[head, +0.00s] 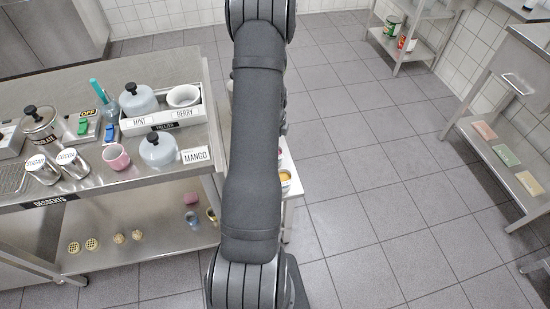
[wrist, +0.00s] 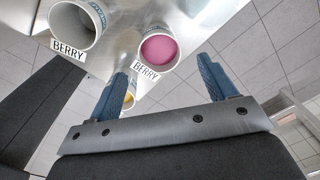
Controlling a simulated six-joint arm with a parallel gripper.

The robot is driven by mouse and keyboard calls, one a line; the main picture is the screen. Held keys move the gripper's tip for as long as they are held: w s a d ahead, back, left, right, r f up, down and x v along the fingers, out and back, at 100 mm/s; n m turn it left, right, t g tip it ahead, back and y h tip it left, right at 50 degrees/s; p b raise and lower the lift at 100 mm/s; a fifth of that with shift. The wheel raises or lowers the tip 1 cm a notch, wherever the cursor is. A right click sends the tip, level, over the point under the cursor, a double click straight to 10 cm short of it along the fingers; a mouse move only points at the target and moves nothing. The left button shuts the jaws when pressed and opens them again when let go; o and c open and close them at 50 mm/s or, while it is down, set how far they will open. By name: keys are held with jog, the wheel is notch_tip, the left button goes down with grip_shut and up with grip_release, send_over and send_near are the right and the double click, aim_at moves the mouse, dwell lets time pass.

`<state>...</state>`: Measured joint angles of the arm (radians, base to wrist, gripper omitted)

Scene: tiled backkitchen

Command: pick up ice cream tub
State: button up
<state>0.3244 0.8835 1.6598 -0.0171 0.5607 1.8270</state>
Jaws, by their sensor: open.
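In the wrist view, a round tub with pink contents (wrist: 160,50) stands on a pale surface, with a BERRY card (wrist: 146,71) at its near edge. My gripper (wrist: 162,66) is open, its two blue fingers spread wide and pointing toward that tub, with nothing gripped. A grey tub (wrist: 92,40), which looks empty, stands to the left with its own BERRY card (wrist: 69,49). A tub with yellow contents (wrist: 129,101) is mostly hidden behind the left finger. In the head view, a tub with yellow contents (head: 285,176) shows beside my arm, which hides the gripper there.
A steel dessert counter (head: 100,199) at left carries pots, canisters, a pink cup (head: 116,157) and a white tray (head: 160,122) with MINT and BERRY labels. A steel shelf (head: 412,47) stands at back right, another shelf unit (head: 480,165) at right. The tiled floor between is clear.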

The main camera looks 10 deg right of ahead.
jog(key=f, duration=0.5)
jog(key=shift+w+a, duration=0.15)
jog(key=shift+w, duration=0.05)
jog(key=c, duration=1.4)
